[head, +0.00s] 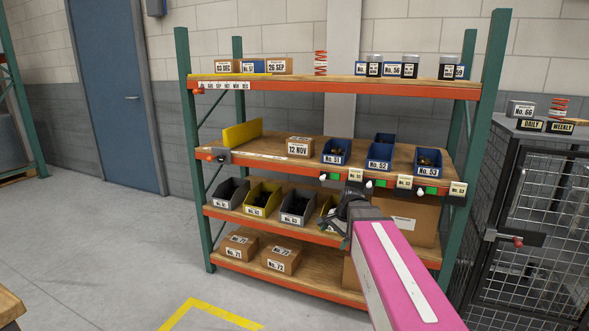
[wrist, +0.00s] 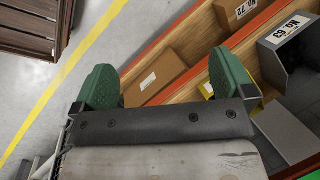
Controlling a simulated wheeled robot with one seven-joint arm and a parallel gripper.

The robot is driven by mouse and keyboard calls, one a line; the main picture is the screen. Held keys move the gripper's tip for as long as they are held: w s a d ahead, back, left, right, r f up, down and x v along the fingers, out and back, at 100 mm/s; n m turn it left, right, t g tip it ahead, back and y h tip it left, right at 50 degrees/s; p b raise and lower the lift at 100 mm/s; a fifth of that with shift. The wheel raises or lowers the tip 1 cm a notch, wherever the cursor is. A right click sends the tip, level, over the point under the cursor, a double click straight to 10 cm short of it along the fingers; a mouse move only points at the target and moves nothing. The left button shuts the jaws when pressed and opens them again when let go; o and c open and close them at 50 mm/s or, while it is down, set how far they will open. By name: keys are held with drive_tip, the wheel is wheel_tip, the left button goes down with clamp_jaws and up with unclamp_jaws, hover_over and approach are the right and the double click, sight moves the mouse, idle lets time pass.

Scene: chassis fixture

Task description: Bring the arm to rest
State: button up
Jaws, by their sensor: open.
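My gripper (wrist: 165,88) shows in the wrist view with its two green-padded fingers spread wide apart. Nothing is between them. In the head view my pink arm reaches in from the lower right, and my gripper (head: 344,232) is in front of the rack's lower shelves. It hides part of a yellow bin (head: 327,207) on the bin shelf. In the wrist view a cardboard box (wrist: 153,75) lies beyond the fingers on a lower shelf.
The orange-beamed rack (head: 300,229) holds grey and yellow bins, blue bins (head: 380,155) and boxes. A mesh cage (head: 525,230) stands at the right. A wooden crate (wrist: 30,22) shows in the wrist view. The floor (head: 120,255) at the left is clear.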

drive_tip(key=s+d+f+n+g+h, duration=0.1)
drive_tip(key=s+d+f+n+h, duration=0.2)
drive_tip(key=s+f+n, duration=0.6)
drive_tip(key=s+d+f, duration=0.1)
drive_tip(key=s+f, duration=0.2)
drive_tip(key=f, duration=0.1)
drive_tip(key=shift+s+f+n, duration=0.2)
drive_tip(key=shift+s+n, duration=0.05)
drive_tip(key=shift+n, duration=0.05)
